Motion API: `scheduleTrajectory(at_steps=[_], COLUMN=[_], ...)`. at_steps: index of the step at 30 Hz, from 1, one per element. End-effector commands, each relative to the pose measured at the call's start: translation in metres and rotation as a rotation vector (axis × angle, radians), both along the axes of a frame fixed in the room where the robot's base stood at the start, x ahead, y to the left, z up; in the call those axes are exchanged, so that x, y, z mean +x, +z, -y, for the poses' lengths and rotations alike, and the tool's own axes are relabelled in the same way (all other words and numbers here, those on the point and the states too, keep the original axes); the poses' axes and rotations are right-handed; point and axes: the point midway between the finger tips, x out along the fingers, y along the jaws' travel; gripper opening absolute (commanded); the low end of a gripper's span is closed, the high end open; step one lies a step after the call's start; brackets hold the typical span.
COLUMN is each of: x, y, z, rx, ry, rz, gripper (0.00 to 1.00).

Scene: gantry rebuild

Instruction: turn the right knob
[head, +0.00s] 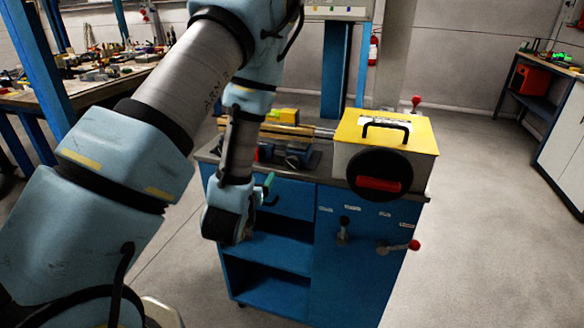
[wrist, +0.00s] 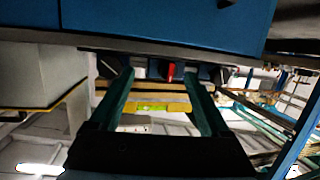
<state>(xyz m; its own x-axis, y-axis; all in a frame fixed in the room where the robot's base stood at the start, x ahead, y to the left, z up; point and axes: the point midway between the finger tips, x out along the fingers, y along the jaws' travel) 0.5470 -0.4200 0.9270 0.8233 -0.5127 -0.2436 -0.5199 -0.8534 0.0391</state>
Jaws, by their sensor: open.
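Two knobs stick out of the blue cabinet's front panel in the head view. The right knob (head: 398,247) is a lever with a red ball end pointing right. The left knob (head: 343,230) is dark grey and roughly upright. My gripper (head: 268,187) is in front of the cabinet's left part, well left of both knobs. In the wrist view its two teal fingers (wrist: 160,80) are spread apart with nothing held between them. Neither knob can be made out in the wrist view.
The blue cabinet (head: 300,288) has open shelves on its left. On its top stand a yellow-topped box (head: 420,135) with a black disc and red grip, and a rail machine (head: 290,131). A cluttered bench (head: 105,92) stands at left. Floor on the right is clear.

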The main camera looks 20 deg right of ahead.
Motion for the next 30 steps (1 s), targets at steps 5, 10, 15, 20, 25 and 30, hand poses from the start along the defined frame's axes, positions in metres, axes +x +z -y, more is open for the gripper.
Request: scheduleTrajectory(at_steps=[5,10,15,20,25,30], x=[-0.037,-0.053,-0.051,-0.045,-0.038,-0.031], y=[-0.001,0.003,0.002,-0.002,0.000,0.001], z=[0.029,0.038,0.040,0.044,0.051,0.059], rx=[-0.075,-0.113,-0.119,-0.118,-0.120,-0.122], ry=[-0.140,-0.193,-0.191,-0.183,-0.185,-0.196], rz=[0.154,0.215,0.214,0.205,0.207,0.224], gripper=[0.81,0.81,0.81,0.81,0.81,0.81])
